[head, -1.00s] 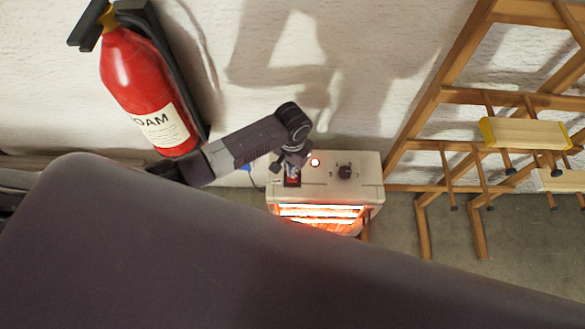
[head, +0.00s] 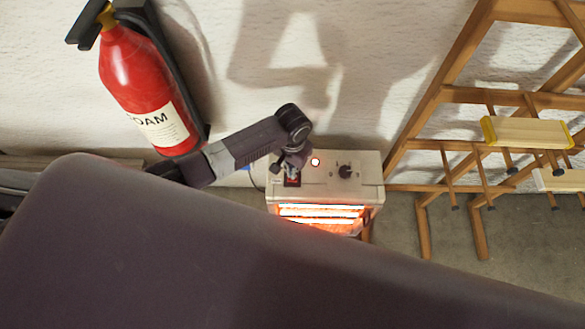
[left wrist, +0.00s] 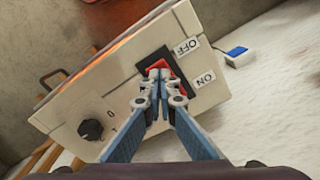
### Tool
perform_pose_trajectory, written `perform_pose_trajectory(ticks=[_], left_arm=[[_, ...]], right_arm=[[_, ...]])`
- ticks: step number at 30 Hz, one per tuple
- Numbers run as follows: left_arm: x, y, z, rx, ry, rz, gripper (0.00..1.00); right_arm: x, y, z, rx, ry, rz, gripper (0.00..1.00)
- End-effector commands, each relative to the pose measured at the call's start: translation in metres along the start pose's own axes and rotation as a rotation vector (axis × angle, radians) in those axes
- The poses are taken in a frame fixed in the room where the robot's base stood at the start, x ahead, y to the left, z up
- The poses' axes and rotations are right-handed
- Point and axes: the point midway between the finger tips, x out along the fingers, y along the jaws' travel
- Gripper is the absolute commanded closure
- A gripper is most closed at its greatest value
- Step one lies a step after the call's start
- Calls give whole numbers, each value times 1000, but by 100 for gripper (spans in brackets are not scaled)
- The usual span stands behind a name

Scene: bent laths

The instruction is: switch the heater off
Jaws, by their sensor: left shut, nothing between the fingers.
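The heater (head: 372,192) is a cream box on the floor by the wall, with bars (head: 320,212) glowing orange on its front. A small lamp (head: 315,162) on its top is lit. Its red rocker switch (left wrist: 181,86) sits in a black frame between OFF and ON labels in the left wrist view. My left gripper (left wrist: 159,72) is shut and empty, its fingertips over the switch and partly hiding it. I cannot tell whether they touch it. In the head view my left gripper (head: 290,170) is above the switch (head: 292,182). My right gripper is not in view.
A dark knob (head: 345,171) is on the heater's top, right of the lamp. A red fire extinguisher (head: 140,75) hangs on the wall at left. A wooden rack (head: 425,115) with pale laths stands at right. A white box with a blue part (left wrist: 237,52) is near the heater.

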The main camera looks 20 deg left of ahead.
Motion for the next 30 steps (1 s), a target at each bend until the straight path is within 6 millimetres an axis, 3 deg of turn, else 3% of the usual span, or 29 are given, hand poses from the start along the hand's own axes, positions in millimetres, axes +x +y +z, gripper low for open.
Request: perform_pose_trajectory(ticks=[30], left_arm=[[15, 0, 0, 0, -1, 0, 100]], right_arm=[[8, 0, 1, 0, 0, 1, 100]])
